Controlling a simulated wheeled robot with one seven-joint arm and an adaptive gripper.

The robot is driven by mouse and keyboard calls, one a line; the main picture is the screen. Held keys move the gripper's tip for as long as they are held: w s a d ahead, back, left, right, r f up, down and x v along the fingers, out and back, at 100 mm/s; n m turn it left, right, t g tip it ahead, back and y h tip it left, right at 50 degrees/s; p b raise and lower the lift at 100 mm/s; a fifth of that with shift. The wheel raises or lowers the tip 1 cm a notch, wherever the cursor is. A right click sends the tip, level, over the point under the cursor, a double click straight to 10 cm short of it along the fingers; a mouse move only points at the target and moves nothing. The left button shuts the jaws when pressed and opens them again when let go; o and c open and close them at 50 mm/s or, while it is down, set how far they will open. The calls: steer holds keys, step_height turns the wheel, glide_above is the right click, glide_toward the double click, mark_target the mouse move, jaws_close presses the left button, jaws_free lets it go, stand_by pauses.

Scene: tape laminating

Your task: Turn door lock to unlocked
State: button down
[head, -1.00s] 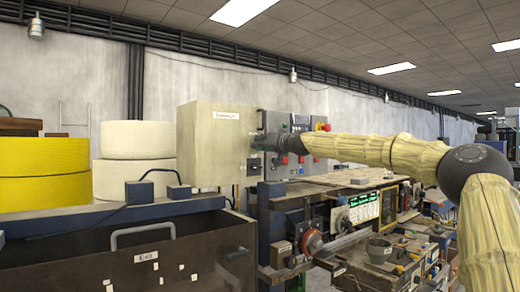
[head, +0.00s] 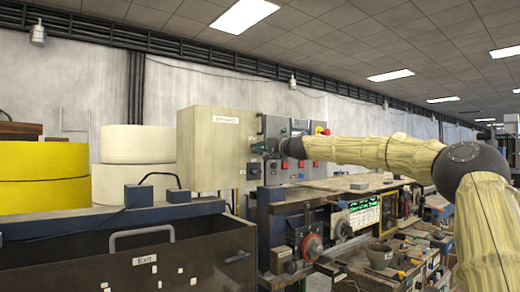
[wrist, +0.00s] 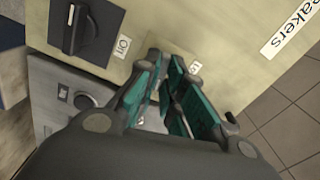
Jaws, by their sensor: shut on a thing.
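My gripper (head: 268,148) is at the front of the beige cabinet (head: 205,150). A black rotary switch (wrist: 92,28) sits on the cabinet at the upper left of the wrist view, apart from the fingers.
A grey panel (wrist: 75,100) with a round knob adjoins the cabinet. A cluttered workbench (head: 400,262) lies below my arm. Tiled floor shows at right in the wrist view.

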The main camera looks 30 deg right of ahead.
steer(key=shift+d+m, duration=0.15)
steer(key=shift+m, duration=0.95)
steer(key=c, duration=1.5)
jaws_free()
steer(key=shift+d+f, duration=0.1)
steer(key=shift+d, duration=0.05)
steer(key=shift+c, duration=0.2)
steer(key=s, duration=0.7)
steer(key=shift+s+d, duration=0.25)
steer(key=shift+d, duration=0.1)
